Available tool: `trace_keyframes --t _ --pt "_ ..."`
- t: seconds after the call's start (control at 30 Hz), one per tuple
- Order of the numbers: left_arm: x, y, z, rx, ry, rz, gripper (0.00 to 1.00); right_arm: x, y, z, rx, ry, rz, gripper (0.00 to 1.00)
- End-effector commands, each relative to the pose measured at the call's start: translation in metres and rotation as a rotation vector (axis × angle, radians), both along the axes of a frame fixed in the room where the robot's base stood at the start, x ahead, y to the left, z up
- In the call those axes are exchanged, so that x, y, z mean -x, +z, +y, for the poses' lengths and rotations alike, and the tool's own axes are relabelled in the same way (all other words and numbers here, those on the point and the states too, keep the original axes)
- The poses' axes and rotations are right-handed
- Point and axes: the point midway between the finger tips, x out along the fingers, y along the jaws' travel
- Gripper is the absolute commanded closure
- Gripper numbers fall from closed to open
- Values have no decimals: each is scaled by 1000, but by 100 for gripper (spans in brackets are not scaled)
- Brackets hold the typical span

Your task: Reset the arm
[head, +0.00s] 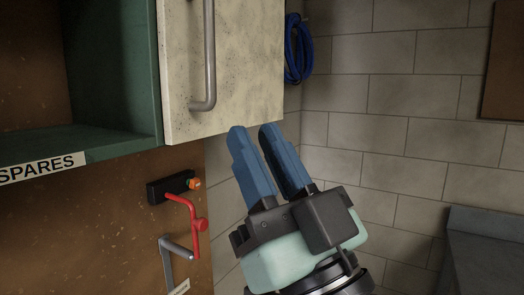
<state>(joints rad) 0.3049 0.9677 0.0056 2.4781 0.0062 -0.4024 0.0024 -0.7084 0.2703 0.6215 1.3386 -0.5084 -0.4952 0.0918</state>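My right gripper (254,135) is in the middle of the head view, pointing up, with blue fingers. The two fingers are apart with a narrow gap and nothing between them. Its fingertips are in front of the lower edge of the pale speckled door (232,70), to the right of the metal handle (210,55); I cannot tell whether they touch. My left gripper is outside the view.
A blue coil (298,50) hangs behind the door. A grey surface (487,222) is at right.

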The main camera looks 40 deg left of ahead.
Motion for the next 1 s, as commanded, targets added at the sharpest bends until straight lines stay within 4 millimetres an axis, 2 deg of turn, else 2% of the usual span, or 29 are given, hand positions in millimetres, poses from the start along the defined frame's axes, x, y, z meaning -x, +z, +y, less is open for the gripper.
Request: trace_keyframes --t 0.4,0.47,0.57,0.67,0.77,0.8,0.87,1.0 --pt "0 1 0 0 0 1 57 -2 -1 1 2 -1 2 75" --pt "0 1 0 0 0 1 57 -7 -7 4 14 -5 12 75" --pt "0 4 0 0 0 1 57 -32 -33 14 63 -26 56 75" --pt "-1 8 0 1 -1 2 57 -72 -80 28 143 -57 133 75" --pt "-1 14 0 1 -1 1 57 -118 -142 36 236 -95 235 75" --pt "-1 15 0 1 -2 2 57 -135 -168 38 274 -108 278 75" --pt "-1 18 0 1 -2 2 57 -159 -208 37 326 -132 343 75" --pt "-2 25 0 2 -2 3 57 -204 -305 23 447 -180 505 75"
